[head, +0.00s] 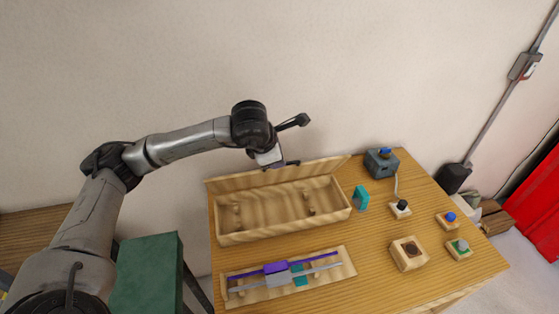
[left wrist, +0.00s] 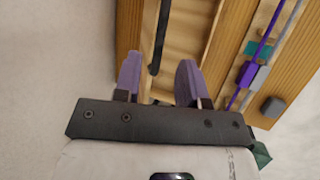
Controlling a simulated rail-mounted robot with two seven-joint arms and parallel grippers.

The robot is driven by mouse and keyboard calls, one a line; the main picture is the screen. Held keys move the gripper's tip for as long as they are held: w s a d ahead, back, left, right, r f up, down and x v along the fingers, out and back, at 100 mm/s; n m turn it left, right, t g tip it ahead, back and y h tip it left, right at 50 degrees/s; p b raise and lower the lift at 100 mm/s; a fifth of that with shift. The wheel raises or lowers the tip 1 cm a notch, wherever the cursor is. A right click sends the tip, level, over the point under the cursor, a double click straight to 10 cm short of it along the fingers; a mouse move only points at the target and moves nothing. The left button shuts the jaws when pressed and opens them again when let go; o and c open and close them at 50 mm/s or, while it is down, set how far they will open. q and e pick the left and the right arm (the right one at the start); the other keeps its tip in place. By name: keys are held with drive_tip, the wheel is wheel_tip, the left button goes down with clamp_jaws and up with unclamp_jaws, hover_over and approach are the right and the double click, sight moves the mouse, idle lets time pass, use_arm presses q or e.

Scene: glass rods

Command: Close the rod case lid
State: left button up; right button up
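The wooden rod case (head: 232,239) stands open at the back left of the table, its interior showing no rods. Its lid (head: 225,184) is raised along the back edge, near the wall. My left gripper (head: 286,164) is above the lid's upper edge, behind the case. In the left wrist view its two purple fingers (left wrist: 160,60) are spread apart. A dark bar (left wrist: 161,35) shows between and beyond them; I cannot tell whether they touch it. The case (left wrist: 235,45) also shows there. My right gripper is in neither view.
A wooden tray (head: 343,268) with a purple and a grey rod lies in front of the case. The wall is close behind.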

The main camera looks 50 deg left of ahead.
use_arm(q)
drive_tip(key=v, duration=0.9)
drive_tip(key=shift+s+r, duration=0.1)
drive_tip(key=shift+c, duration=0.2)
